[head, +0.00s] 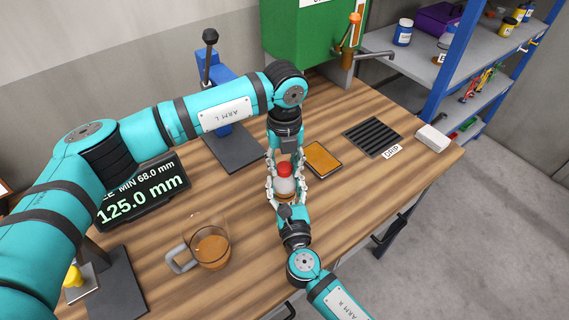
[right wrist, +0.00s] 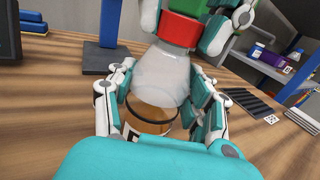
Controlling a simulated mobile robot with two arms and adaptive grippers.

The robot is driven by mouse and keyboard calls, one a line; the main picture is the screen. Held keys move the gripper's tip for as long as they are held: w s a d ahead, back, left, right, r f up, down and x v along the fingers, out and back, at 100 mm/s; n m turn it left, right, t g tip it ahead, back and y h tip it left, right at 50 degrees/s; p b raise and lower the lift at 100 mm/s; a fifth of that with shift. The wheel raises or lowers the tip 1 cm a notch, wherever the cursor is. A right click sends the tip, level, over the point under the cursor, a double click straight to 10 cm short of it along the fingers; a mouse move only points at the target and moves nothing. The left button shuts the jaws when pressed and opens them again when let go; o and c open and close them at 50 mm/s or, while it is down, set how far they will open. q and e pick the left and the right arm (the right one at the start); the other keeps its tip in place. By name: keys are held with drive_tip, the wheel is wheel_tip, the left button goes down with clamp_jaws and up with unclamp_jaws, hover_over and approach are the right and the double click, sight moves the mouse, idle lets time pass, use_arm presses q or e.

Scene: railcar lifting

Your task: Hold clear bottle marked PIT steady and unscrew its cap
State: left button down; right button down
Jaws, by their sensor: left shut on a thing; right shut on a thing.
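The clear bottle (head: 287,186) stands over the wooden bench between my two grippers, its red cap (head: 284,168) on top. In the right wrist view the bottle (right wrist: 160,77) looks clear, with amber liquid low inside and the red cap (right wrist: 178,30) on its neck. Only a corner of its label shows, so PIT cannot be read. My right gripper (head: 287,200) is shut on the bottle's lower body from the front. My left gripper (head: 284,163) comes from behind and is shut on the cap. Its fingers (right wrist: 212,32) partly cover the cap.
A glass mug (head: 209,243) of brown liquid stands front left of the bottle. A display (head: 143,190) reading 125.0 mm is at left. A brown notebook (head: 322,159), a black drip grate (head: 372,137) and a white block (head: 433,138) lie right. A blue press (head: 213,92) stands behind.

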sight(284, 167)
use_arm(q)
drive_tip(key=shift+r, duration=1)
drive_tip(key=shift+r, duration=0.1)
drive_tip(key=shift+r, duration=1.9)
use_arm(e)
drive_tip(key=shift+c, duration=2.2)
unclamp_jaws()
